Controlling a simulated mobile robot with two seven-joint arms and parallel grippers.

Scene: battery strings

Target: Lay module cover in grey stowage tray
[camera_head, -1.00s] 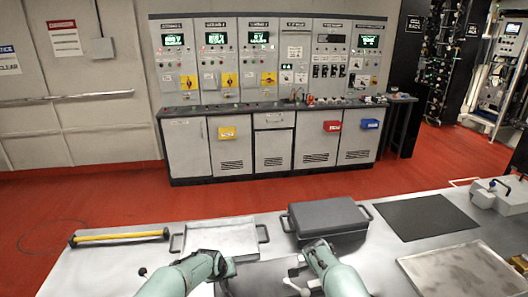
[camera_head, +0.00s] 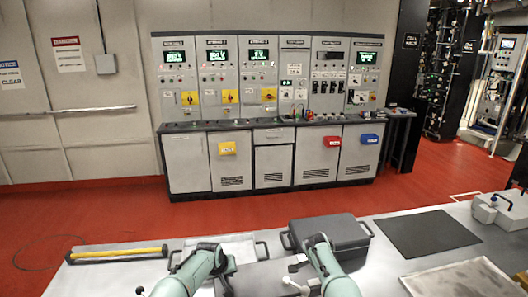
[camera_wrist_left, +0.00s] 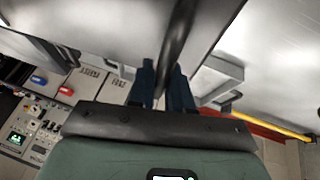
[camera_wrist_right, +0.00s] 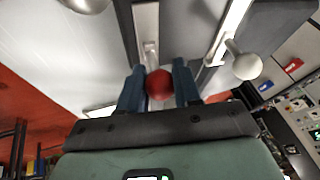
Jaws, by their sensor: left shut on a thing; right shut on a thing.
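A flat dark grey panel (camera_head: 264,281), which looks like the module cover, lies between my forearms at the bottom of the head view, partly cut off. My left gripper (camera_head: 212,249) is shut on a dark bar (camera_wrist_left: 180,35) that looks like part of it. The grey stowage tray (camera_head: 240,245), shallow with side handles, is partly hidden behind my left gripper.
A dark grey lidded case (camera_head: 338,228) stands beside the tray, behind my right gripper. A yellow bar tool (camera_head: 118,254) lies at left. A black mat (camera_head: 428,232) and another tray (camera_head: 460,280) are at right. White-knobbed levers (camera_wrist_right: 245,66) are near my right fingers.

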